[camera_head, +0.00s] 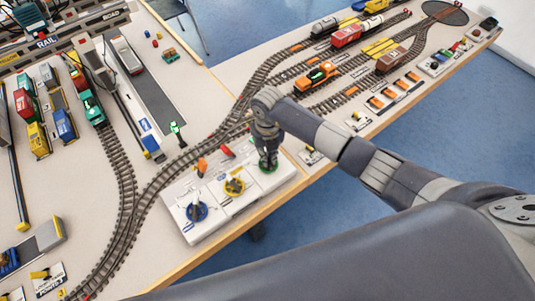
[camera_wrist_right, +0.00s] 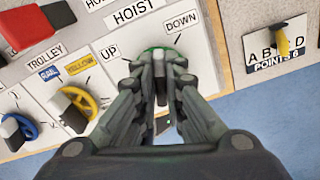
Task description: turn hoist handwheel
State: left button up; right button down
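The hoist handwheel is green and sits at the right end of a white control panel (camera_head: 225,205). In the head view a sliver of the hoist handwheel (camera_head: 268,169) shows beneath my right gripper (camera_head: 267,158), which points down over it. In the right wrist view the fingertips of the right gripper (camera_wrist_right: 160,75) come close together around the wheel's grey upright handle, under the HOIST label (camera_wrist_right: 135,14), between UP and DOWN. Only a thin green arc of the hoist handwheel (camera_wrist_right: 152,50) shows there; the fingers hide the rest. My left gripper is out of view.
On the same panel are a yellow handwheel (camera_head: 235,186), a blue handwheel (camera_head: 197,211) and a red lever (camera_head: 226,152). A points switch (camera_wrist_right: 283,40) stands right of the panel. Model tracks run behind it, with an orange locomotive (camera_head: 317,75). The table edge is just in front.

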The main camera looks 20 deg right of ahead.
dwell(0.3)
jog(key=n+b, duration=0.2)
jog(key=shift+w+f+n, duration=0.1)
jog(key=shift+n, duration=0.2)
jog(key=n+b, duration=0.8)
jog(key=b, duration=0.1)
jog(key=shift+a+n, duration=0.3)
jog(key=shift+n, duration=0.1)
jog(key=shift+s+n+b, duration=0.25)
jog(key=shift+n+b, duration=0.55)
jog(key=shift+b, duration=0.15)
jog(key=shift+n+b, duration=0.35)
jog(key=shift+n, duration=0.05)
jog(key=shift+a+r, duration=0.1)
jog(key=shift+r, duration=0.15)
jog(key=c, duration=1.7)
grip_release()
